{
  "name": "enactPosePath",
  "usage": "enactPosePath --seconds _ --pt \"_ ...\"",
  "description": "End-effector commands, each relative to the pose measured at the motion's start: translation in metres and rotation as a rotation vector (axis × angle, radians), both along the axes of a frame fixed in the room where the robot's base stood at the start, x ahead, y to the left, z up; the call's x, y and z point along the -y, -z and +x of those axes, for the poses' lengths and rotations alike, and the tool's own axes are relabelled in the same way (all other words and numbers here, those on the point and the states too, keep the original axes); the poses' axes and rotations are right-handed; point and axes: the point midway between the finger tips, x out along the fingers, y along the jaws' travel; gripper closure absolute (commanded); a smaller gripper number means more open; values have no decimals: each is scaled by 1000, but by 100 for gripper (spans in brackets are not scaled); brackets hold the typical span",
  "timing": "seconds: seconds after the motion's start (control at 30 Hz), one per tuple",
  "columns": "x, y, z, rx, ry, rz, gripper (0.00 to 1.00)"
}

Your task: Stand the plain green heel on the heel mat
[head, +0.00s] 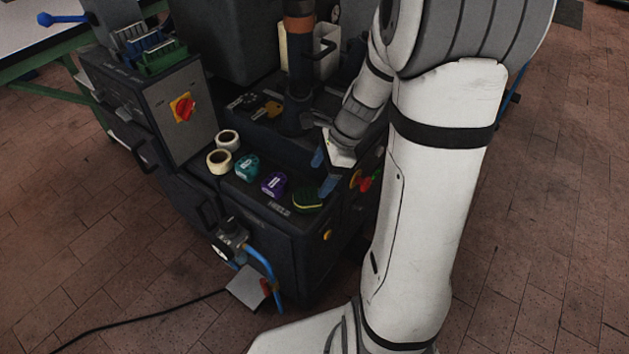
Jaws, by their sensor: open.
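A green heel (307,201) with a lighter yellow-green edge lies at the front right corner of the black machine's top. It shows no clear marking. My gripper (323,172) is just above and to the right of it, with its two blue-tipped fingers apart and nothing seen between them. A teal heel (246,167) and a purple heel (274,184), both with pale markings, are in the same row to the left. I cannot clearly make out the heel mat; a small pale label (279,207) is by the front edge.
Two cream tape rolls (219,161) sit left of the heels. The press column (299,70) rises behind, with a yellow-brown piece (272,108) beside its foot. A control box with a red switch (183,107) stands at left. A blue hose (263,270) hangs at the front.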

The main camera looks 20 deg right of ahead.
Motion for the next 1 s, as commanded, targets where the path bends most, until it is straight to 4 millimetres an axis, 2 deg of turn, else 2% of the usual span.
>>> enactPosePath --seconds 0.03,0.1,0.27,0.37,0.47,0.6,0.8,0.9,1.0 --pt "5 -13 -1 3 1 -1 26" --pt "9 -23 -1 2 1 0 26" --pt "15 -36 -3 2 -1 -1 26" --pt "11 -43 -7 19 -58 -17 26" --pt "-1 -55 -22 78 -248 -72 26" --pt "-24 -78 -58 203 -699 -196 26" --pt "-40 -99 -106 334 -1324 -360 26" --pt "-42 -104 -121 365 -1531 -413 26" --pt "-41 -106 -129 379 -1649 -443 26"
